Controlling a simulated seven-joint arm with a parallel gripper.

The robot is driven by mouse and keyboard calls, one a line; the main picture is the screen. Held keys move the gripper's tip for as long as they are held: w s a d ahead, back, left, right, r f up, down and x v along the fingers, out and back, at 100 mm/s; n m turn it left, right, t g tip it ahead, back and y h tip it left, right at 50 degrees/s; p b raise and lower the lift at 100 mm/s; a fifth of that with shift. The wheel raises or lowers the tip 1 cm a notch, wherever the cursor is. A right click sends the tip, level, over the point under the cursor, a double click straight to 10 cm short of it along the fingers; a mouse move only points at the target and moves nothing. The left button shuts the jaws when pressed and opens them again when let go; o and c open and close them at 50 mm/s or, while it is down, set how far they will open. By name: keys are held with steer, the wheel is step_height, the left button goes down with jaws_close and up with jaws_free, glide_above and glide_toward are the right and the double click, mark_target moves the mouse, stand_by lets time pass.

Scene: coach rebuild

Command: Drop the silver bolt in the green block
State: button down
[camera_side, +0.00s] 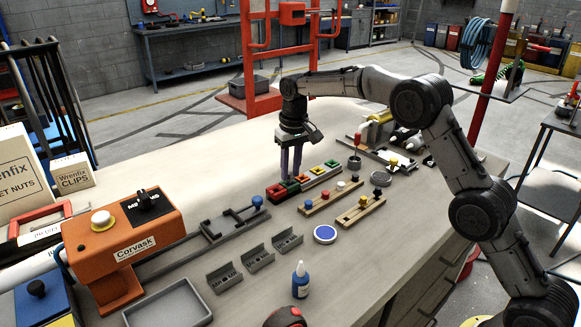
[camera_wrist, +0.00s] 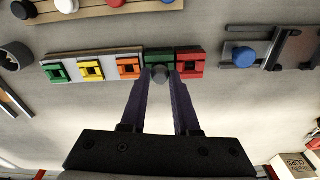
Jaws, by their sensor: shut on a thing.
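A row of coloured blocks on a pale rail lies under my gripper (camera_side: 291,176). In the wrist view it runs from a bright green block (camera_wrist: 57,73) at the left, through a yellow block (camera_wrist: 91,71) and an orange block (camera_wrist: 129,68), to a dark green block (camera_wrist: 159,57) and a red block (camera_wrist: 190,62). My gripper (camera_wrist: 160,80) is shut on the silver bolt (camera_wrist: 161,73), whose round grey end shows between the fingertips. The bolt overlaps the near edge of the dark green block and partly hides it. I cannot tell its height above that block. In the side view the fingers hide the bolt.
Two wooden peg strips (camera_side: 331,199) lie in front of the row. A grey clamp fixture (camera_side: 228,222) with a blue knob is to its left. A blue-topped disc (camera_side: 325,234), grey brackets (camera_side: 258,258), a blue bottle (camera_side: 300,283) and an orange machine (camera_side: 125,240) stand nearer.

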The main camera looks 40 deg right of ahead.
mark_target(291, 173)
steer(key=shift+f, duration=0.8)
stand_by(0.7)
steer(key=shift+c, duration=0.9)
jaws_free()
steer(key=shift+r, duration=3)
